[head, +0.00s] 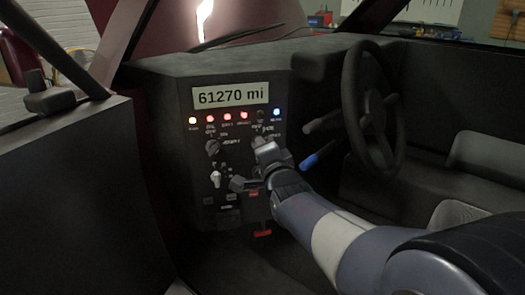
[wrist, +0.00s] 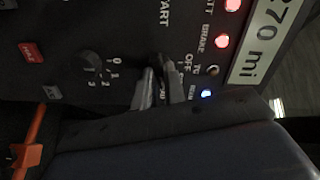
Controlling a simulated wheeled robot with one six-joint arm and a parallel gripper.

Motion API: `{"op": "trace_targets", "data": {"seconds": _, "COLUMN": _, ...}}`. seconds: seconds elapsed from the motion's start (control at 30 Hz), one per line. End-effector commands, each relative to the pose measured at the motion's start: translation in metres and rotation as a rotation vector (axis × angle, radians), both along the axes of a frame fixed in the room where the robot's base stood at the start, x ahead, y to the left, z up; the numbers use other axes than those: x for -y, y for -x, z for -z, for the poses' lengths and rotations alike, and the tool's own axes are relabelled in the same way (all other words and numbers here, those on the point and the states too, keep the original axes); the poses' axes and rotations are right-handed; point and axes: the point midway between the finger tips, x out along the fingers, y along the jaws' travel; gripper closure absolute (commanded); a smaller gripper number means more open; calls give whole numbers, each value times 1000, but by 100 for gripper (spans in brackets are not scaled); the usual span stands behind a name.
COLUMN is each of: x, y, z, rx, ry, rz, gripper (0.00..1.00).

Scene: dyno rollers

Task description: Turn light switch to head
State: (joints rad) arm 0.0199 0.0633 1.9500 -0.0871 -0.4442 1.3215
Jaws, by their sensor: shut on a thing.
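My gripper (head: 262,152) is at the black dashboard panel, below the right end of the mileage display. In the wrist view, my gripper (wrist: 163,86) has its two grey fingers close together at the panel beside an "OFF" label. They are shut on the light switch knob, which they mostly hide. Part of a label shows between the fingers. I cannot tell which position the knob points to.
A mileage display (head: 231,95) and a row of lit lamps sit above my gripper. An ignition knob (head: 212,147) is to its left. The numbered rotary knob (wrist: 92,65) is close by. The steering wheel (head: 371,110) and a blue-tipped lever (head: 318,155) are at right.

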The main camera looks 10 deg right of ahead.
Motion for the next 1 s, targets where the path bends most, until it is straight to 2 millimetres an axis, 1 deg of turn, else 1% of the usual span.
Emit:
{"op": "trace_targets", "data": {"seconds": 0.1, "x": 0, "y": 0, "z": 1, "rx": -2, "ry": -64, "rz": 0, "gripper": 100}}
{"op": "trace_targets", "data": {"seconds": 0.3, "x": 0, "y": 0, "z": 1, "rx": -3, "ry": -136, "rz": 0, "gripper": 100}}
{"op": "trace_targets", "data": {"seconds": 0.5, "x": 0, "y": 0, "z": 1, "rx": -4, "ry": -166, "rz": -1, "gripper": 100}}
{"op": "trace_targets", "data": {"seconds": 0.87, "x": 0, "y": 0, "z": 1, "rx": -4, "ry": -171, "rz": 0, "gripper": 100}}
{"op": "trace_targets", "data": {"seconds": 0.9, "x": 0, "y": 0, "z": 1, "rx": -4, "ry": -171, "rz": 0, "gripper": 88}}
{"op": "trace_targets", "data": {"seconds": 1.0, "x": 0, "y": 0, "z": 1, "rx": -4, "ry": -170, "rz": 0, "gripper": 80}}
